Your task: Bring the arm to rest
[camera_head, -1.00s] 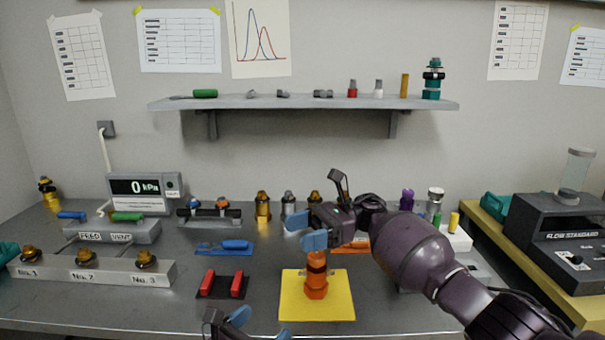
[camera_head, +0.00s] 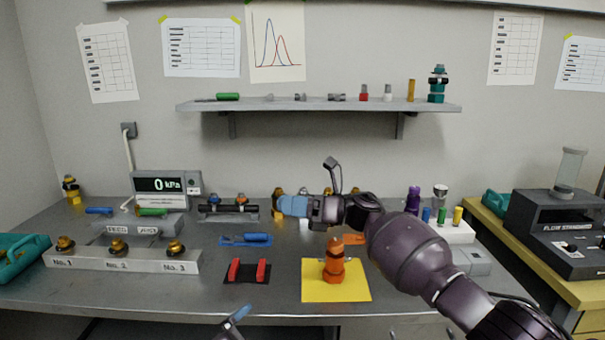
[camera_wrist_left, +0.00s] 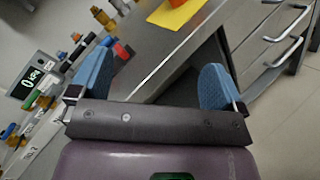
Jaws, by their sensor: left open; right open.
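My right gripper (camera_head: 292,206) has blue fingers pointing left and is held above the bench, behind and above an orange fitting. It is open, with nothing seen between its fingers. The orange fitting (camera_head: 334,264) stands upright on the yellow mat (camera_head: 352,291), apart from the gripper. My left gripper (camera_wrist_left: 153,85) is open and empty in the left wrist view, in front of the bench edge.
A red-sided holder (camera_head: 247,272) and a blue tool on a blue mat (camera_head: 245,240) lie left of the yellow mat. A block with brass fittings (camera_head: 120,262) stands at left. A dark flow device (camera_head: 560,230) stands at right. A shelf (camera_head: 310,105) spans the wall.

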